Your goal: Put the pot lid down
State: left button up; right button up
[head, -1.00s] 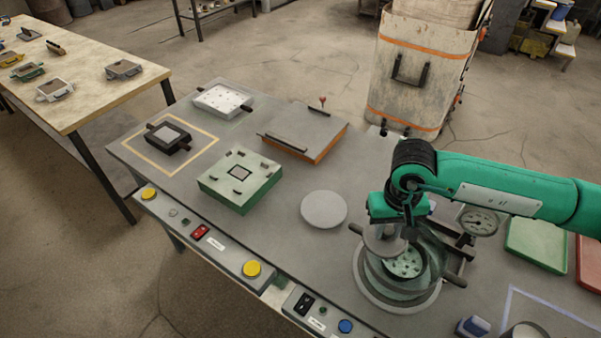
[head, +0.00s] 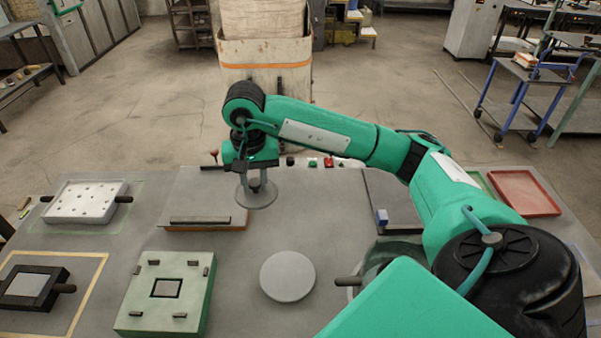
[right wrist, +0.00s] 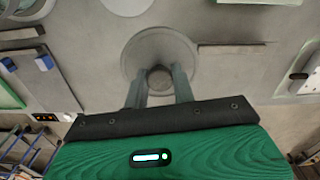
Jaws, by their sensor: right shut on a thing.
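The pot lid (head: 257,197) is a round grey disc at the back middle of the table. It also shows in the right wrist view (right wrist: 160,42). My right gripper (head: 254,180) is above it, shut on its knob; in the right wrist view the two fingers (right wrist: 159,80) flank the dark knob. The lid looks level; I cannot tell whether it touches the table. The pot (head: 376,262) stands at the right, mostly hidden behind my right arm, with a handle out to the left. My left gripper is not in view.
A flat pale disc (head: 288,276) lies on the table in front of the lid. An orange-sided plate (head: 205,200) is just left of the lid, with a green mould box (head: 140,300) nearer. A red tray (head: 525,193) is at the right. Bare table surrounds the pale disc.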

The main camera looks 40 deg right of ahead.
jog(key=shift+w+d+r+m+b, duration=0.15)
jog(key=shift+d+m, duration=0.2)
jog(key=shift+d, duration=0.25)
jog(key=shift+w+d+r+m+b, duration=0.15)
jog(key=shift+d+m, duration=0.2)
jog(key=shift+d, duration=0.4)
jog(key=shift+w+d+f, duration=0.1)
jog(key=shift+f, duration=0.15)
notch_tip(320, 180, down, 19)
jog(key=p, duration=0.4)
jog(key=shift+f, duration=0.1)
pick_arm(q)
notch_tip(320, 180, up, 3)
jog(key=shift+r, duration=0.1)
pick_arm(e)
jog(key=shift+f, duration=0.1)
